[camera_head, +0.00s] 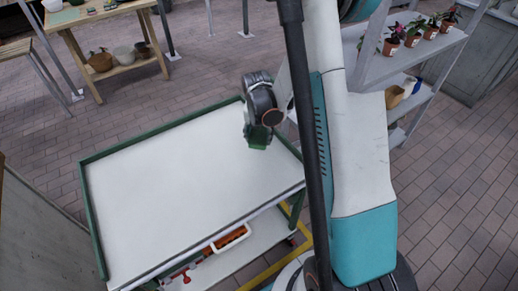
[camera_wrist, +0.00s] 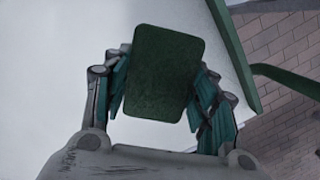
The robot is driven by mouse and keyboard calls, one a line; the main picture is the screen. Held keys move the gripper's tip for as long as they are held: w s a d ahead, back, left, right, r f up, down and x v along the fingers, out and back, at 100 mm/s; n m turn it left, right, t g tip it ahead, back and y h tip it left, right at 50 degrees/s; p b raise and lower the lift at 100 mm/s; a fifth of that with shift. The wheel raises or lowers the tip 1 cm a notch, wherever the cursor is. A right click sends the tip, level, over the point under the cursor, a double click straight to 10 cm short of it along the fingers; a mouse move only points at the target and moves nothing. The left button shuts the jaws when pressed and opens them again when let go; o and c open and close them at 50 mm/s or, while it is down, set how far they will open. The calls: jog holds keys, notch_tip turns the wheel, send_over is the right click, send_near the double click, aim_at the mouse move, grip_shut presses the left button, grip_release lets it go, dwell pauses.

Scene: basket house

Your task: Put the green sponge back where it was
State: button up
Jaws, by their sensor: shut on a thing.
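The green sponge (camera_wrist: 163,72) is a dark green block with rounded corners, between the fingers of my gripper (camera_wrist: 163,85) in the wrist view. My gripper is shut on it. In the head view the sponge (camera_head: 257,136) shows just below my gripper (camera_head: 257,125), over the right part of the white cart top (camera_head: 170,180). I cannot tell whether the sponge touches the surface.
The cart has a raised green rim (camera_head: 92,220) and a bare top. Its lower shelf holds an orange-filled tray (camera_head: 230,238). A shelf with potted plants (camera_head: 412,35) stands at the upper right. A wooden table (camera_head: 110,15) stands at the upper left.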

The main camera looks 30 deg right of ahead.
aim_at(258, 139)
jog(key=shift+f+b, duration=0.9)
jog(key=shift+f, duration=2)
jog(key=shift+f, duration=0.15)
jog(key=o, duration=1.1)
jog(key=r+p, duration=0.1)
jog(key=r, duration=0.3)
jog(key=s+a+r+p, duration=0.1)
jog(key=r, duration=0.3)
jog(key=r+p, duration=0.2)
jog(key=r, duration=0.2)
jog(key=shift+s+a+r, duration=0.15)
jog(key=shift+s, duration=0.05)
